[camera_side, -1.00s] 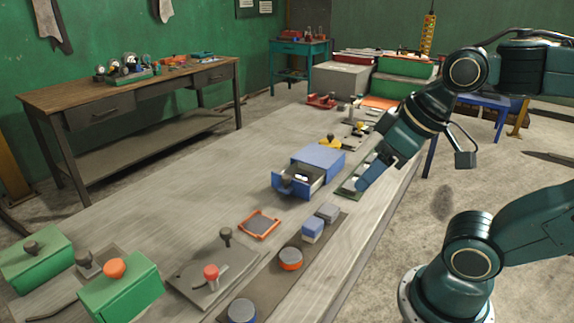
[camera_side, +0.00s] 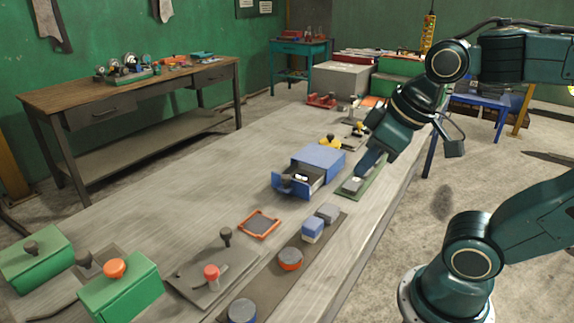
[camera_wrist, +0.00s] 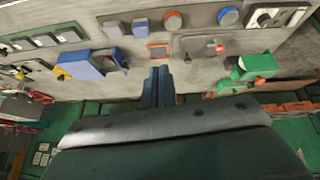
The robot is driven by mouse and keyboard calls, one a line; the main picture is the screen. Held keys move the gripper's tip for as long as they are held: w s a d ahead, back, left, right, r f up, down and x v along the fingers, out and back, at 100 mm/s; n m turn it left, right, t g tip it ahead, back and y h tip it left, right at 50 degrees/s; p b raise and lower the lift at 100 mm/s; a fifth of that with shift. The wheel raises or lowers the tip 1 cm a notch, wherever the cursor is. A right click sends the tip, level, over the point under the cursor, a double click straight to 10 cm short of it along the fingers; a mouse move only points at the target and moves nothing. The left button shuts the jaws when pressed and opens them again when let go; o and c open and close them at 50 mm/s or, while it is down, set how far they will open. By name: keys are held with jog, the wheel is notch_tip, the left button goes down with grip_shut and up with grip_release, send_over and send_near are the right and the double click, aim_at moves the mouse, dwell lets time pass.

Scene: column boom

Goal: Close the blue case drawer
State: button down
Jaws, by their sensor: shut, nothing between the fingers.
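The blue case (camera_side: 319,158) stands on the grey workbench with its drawer (camera_side: 298,180) pulled out toward the lower left. The drawer has a blue front with a dark knob (camera_side: 286,182), and a small light item shows inside. In the wrist view the case (camera_wrist: 79,65) is left of centre, with the open drawer (camera_wrist: 113,58) at its right. My gripper (camera_side: 361,171) appears right of the case in the side view, in front of a green mat. In the wrist view my gripper (camera_wrist: 157,72) is shut and empty, apart from the drawer. Its height above the bench is unclear.
The green mat (camera_side: 372,185) with a grey piece is right of the case. An orange-rimmed tray (camera_side: 260,224) and small blocks (camera_side: 313,229) lie nearer the camera. A yellow-and-black item (camera_side: 331,142) is behind the case. The bench left of the drawer is clear.

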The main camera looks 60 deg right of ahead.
jog(key=w+d+f+n+g+h, duration=0.2)
jog(key=w+f+n, duration=0.3)
jog(key=w+n, duration=0.4)
jog(key=w+d+f+n+g+h, duration=0.2)
jog(key=w+f+n, duration=0.4)
jog(key=w+n, duration=0.4)
jog(key=w+d, duration=0.1)
jog(key=w, duration=0.4)
jog(key=shift+w+d+n, duration=0.2)
jog(key=shift+w+n, duration=0.1)
jog(key=shift+w, duration=0.1)
jog(key=shift+d+f, duration=0.1)
jog(key=shift+f, duration=0.15)
send_near(285, 191)
jog(key=a+f, duration=0.2)
jog(key=f, duration=0.1)
jog(key=shift+s+a+f, duration=0.25)
jog(key=shift+a+f, duration=0.05)
jog(key=shift+a, duration=0.1)
jog(key=shift+w+d+f, duration=0.1)
jog(key=shift+w+d, duration=0.05)
jog(key=shift+d, duration=0.35)
jog(key=shift+w+d, duration=0.15)
jog(key=shift+d, duration=0.4)
jog(key=shift+w+d, duration=0.25)
jog(key=shift+d, duration=0.65)
jog(key=shift+d, duration=0.15)
